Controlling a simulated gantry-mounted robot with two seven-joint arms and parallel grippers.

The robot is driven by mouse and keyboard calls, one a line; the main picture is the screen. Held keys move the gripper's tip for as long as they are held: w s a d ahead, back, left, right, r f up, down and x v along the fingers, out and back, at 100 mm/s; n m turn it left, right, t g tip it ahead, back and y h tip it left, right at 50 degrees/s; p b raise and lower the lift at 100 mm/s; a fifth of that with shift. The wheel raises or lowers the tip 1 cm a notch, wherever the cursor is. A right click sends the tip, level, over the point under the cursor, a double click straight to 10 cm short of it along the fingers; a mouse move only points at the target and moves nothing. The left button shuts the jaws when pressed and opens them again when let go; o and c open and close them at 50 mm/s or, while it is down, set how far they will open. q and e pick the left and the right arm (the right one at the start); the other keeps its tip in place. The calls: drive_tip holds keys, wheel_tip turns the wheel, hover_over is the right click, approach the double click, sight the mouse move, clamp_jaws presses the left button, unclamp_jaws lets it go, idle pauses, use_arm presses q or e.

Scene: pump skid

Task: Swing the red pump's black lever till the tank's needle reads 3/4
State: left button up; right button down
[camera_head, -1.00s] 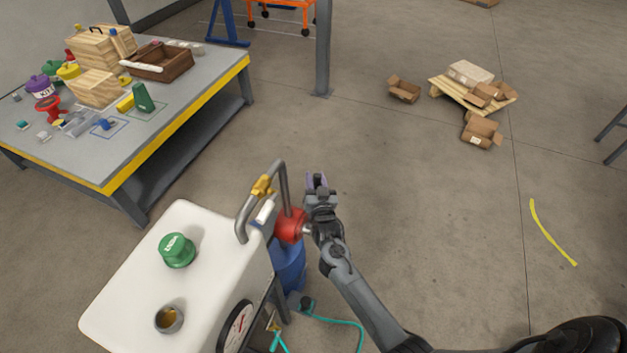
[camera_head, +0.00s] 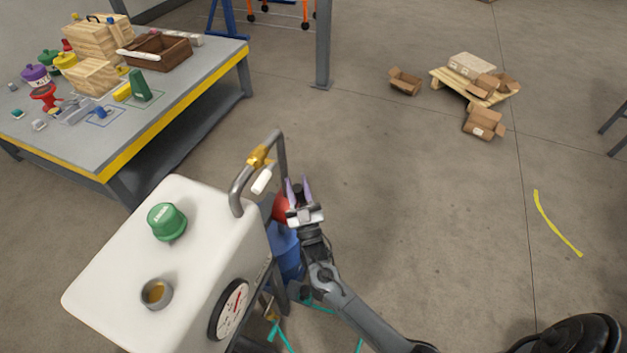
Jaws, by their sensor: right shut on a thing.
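The red pump (camera_head: 281,207) sits on the far right side of the white tank (camera_head: 125,255), above a blue body, partly hidden by my right gripper. My right gripper (camera_head: 299,186) has its purple fingers closed around a dark piece, the pump's black lever (camera_head: 298,194), of which only a little shows. The tank's round white gauge (camera_head: 234,309) is on its side face and is seen at a steep slant. Its red needle (camera_head: 237,301) points roughly upward; the marks are too small to read. My left gripper is out of view.
A grey pipe (camera_head: 238,190) with a yellow valve arches beside the pump. A green cap (camera_head: 167,222) and an open port (camera_head: 156,293) are on the tank top. A workbench (camera_head: 190,105) stands at the back left.

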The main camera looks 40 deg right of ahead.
drive_tip(key=shift+s+a+f+n+t+y+b, duration=0.2)
drive_tip(key=shift+s+a+n+t+y+b, duration=0.1)
drive_tip(key=shift+a+n+t, duration=0.15)
drive_tip(key=shift+s+a+f+n+t+y+b, duration=0.25)
drive_tip(key=shift+a+n+t+y, duration=0.1)
drive_tip(key=shift+a+n, duration=0.2)
drive_tip(key=c, duration=0.9)
unclamp_jaws()
drive_tip(key=shift+r, duration=0.1)
drive_tip(key=shift+o, duration=0.2)
drive_tip(key=v, duration=1)
drive_tip(key=shift+s+f, duration=0.25)
drive_tip(key=shift+f, duration=0.05)
drive_tip(key=shift+a, duration=0.1)
